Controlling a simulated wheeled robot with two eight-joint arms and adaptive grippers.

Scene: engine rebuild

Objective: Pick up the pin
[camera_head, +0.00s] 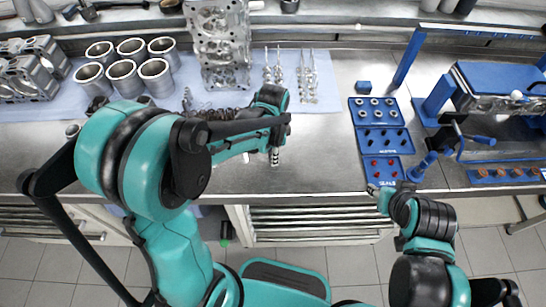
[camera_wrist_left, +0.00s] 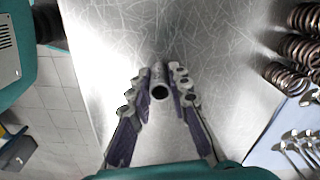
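The pin (camera_wrist_left: 160,88) is a grey metal tube with a hollow end facing the camera in the left wrist view. It appears upright between the fingertips of my left gripper (camera_wrist_left: 160,78), which are close on both sides and look shut on it. In the head view my left gripper (camera_head: 274,148) points down over the bare metal bench, mostly hidden behind my left arm; whether the pin touches the bench cannot be told. My right gripper (camera_head: 376,190) is at the bench's front edge, too small to show its opening.
A blue tray (camera_head: 363,140) of small parts lies right of my left gripper. Blue stands (camera_head: 440,95) are farther right. Metal cylinders (camera_head: 123,75), an engine block (camera_head: 220,45) and valves (camera_head: 310,75) lie on a pale mat (camera_head: 330,100) at the back. Coil springs (camera_wrist_left: 290,78) show in the left wrist view.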

